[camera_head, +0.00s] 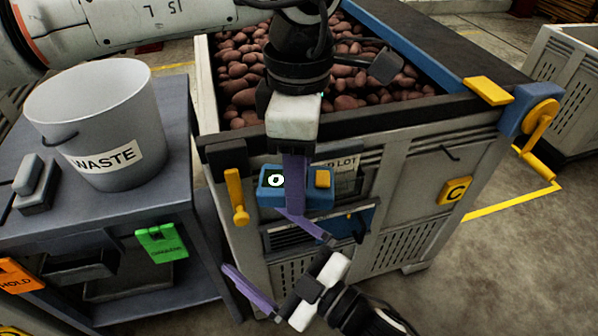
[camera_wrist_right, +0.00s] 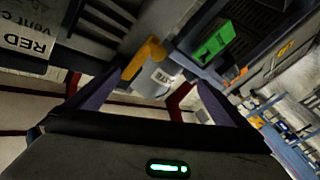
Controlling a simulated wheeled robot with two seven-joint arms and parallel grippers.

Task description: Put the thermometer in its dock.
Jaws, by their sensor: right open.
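A blue holder (camera_head: 362,222) with a dark opening, possibly the dock, is on the crate front just below. My right gripper (camera_head: 278,258) is open and empty below the box, a finger on either side. Its spread fingers also show in the right wrist view (camera_wrist_right: 155,100).
The crate (camera_head: 400,235) is full of potatoes and has a yellow handle (camera_head: 236,195) at its left corner. A WASTE bucket (camera_head: 105,130) stands on the grey cart (camera_head: 165,185) to the left. Open floor (camera_head: 500,270) lies at the right.

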